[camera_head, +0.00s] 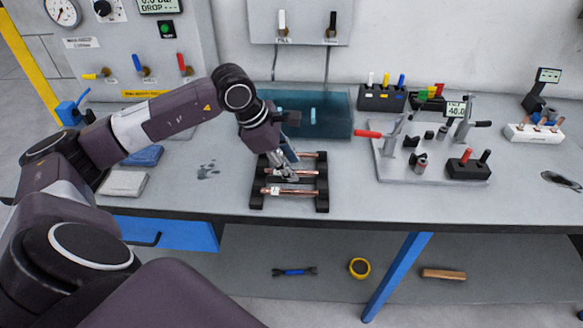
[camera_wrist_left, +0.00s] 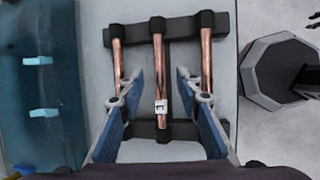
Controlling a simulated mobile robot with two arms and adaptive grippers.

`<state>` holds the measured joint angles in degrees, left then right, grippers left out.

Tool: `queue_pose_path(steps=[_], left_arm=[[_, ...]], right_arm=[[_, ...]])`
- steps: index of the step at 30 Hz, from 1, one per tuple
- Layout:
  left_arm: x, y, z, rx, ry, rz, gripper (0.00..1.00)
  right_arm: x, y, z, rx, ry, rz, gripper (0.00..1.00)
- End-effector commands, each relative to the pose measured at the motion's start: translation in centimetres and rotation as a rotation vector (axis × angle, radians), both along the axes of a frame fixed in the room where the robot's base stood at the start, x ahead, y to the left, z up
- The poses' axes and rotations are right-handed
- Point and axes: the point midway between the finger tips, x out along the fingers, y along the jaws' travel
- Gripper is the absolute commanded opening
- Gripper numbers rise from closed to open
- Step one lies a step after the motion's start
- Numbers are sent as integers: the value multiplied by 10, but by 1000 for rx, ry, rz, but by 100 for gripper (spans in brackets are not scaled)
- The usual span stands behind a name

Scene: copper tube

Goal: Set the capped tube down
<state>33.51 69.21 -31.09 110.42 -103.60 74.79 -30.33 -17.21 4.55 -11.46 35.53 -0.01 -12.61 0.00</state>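A black rack (camera_head: 256,200) stands on the bench, and it also shows in the wrist view (camera_wrist_left: 222,45). Several copper tubes lie across it. The middle tube (camera_wrist_left: 160,75) carries a white label near its lower end in the wrist view. Another tube lies on each side, the left one (camera_wrist_left: 117,62) and the right one (camera_wrist_left: 206,60). My left gripper (camera_head: 288,174) is low over the rack. In the wrist view its two fingers (camera_wrist_left: 160,102) are spread apart on either side of the middle tube, with a gap to it. I cannot make out which tube has a cap. My right gripper is not in view.
A clear blue tank (camera_head: 335,115) stands just behind the rack. A grey fixture plate (camera_head: 390,172) with clamps and a red handle is to the right. Blue and grey pads (camera_head: 125,183) lie to the left. The bench between rack and plate is free.

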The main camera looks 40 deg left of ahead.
Motion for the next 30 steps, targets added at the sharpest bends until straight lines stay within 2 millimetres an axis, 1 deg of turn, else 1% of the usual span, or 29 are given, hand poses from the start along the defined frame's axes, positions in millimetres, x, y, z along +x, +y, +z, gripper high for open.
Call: queue_pose_path(steps=[1, 4, 11, 14, 20, 30], left_arm=[[2, -2, -5, 0, 2, 0, 32], [5, -4, -12, 0, -1, -1, 32], [6, -3, -15, 1, -1, -1, 32], [6, -3, -15, 1, -1, -1, 23], [6, -3, -15, 1, -1, -1, 1], [6, -3, -14, 0, -2, 0, 0]], right_arm=[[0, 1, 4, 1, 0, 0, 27], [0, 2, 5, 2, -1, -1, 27], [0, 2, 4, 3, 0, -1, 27], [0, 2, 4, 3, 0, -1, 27], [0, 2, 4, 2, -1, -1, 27], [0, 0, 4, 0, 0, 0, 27]])
